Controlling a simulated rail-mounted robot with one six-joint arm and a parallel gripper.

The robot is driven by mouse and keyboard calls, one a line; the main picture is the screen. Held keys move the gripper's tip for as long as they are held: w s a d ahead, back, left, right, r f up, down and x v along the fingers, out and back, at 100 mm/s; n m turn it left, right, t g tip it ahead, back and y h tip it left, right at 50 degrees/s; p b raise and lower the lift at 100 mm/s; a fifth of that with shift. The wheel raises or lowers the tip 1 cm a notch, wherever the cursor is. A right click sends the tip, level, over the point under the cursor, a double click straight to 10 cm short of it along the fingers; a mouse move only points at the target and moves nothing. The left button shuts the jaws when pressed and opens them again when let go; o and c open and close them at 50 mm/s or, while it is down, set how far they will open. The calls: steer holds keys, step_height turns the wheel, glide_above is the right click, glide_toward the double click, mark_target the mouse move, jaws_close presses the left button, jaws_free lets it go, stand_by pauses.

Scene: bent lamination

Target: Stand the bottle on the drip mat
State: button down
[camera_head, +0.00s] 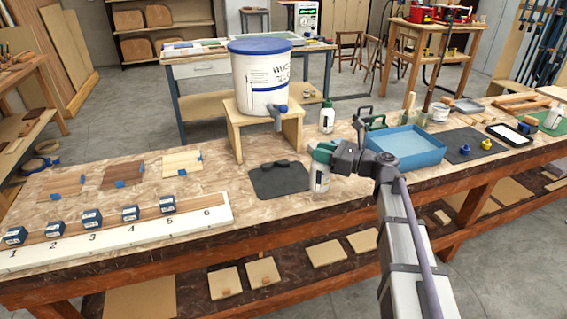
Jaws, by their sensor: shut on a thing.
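My gripper (326,156) is shut on a white bottle with a green top (320,179), near the middle of the bench. The bottle looks upright, and its upper part is partly hidden by the gripper. A dark grey mat (280,185), which looks like the drip mat, lies just left of the bottle, in front of the glue bucket's stand. The bottle's base is beside the mat's right edge; I cannot tell whether it touches the bench or hangs slightly above it.
A white bucket with a blue lid (262,80) stands on a wooden stand (237,132), its spigot (279,118) facing front. Another bottle (327,119) stands behind. A blue tray (405,148) lies to the right. A numbered white board (150,228) with blue blocks lies front left.

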steer(key=w+a+f+b, duration=0.2)
steer(key=a, duration=0.3)
steer(key=w+a+f+b, duration=0.1)
steer(key=w+a, duration=0.1)
steer(key=a, duration=0.3)
steer(key=shift+a+f+b, duration=0.2)
steer(key=shift+f+b, duration=0.2)
steer(key=c, duration=0.9)
jaws_free()
steer(key=shift+w, duration=0.1)
steer(key=v, duration=1.2)
steer(key=shift+r, duration=0.1)
steer(key=s+a+f+n+g+h, duration=0.1)
steer(key=s+f+n+g+h, duration=0.3)
steer(key=s+f+n, duration=0.45)
steer(key=s+d+f+n+g+h, duration=0.1)
steer(key=s+d+f+n+h, duration=0.2)
steer(key=s+n+h, duration=0.1)
steer(key=s+d+f+n+g+h, duration=0.1)
steer(key=s+d+f+n+h, duration=0.1)
steer(key=s+d+n+h, duration=0.2)
steer(key=s+d+f+n+h, duration=0.3)
steer(key=s+d+n+h, duration=0.1)
steer(key=s+n, duration=0.2)
steer(key=shift+s+d+f+g+h, duration=0.1)
steer(key=shift+s+f+g+h, duration=0.25)
steer(key=shift+s, duration=0.25)
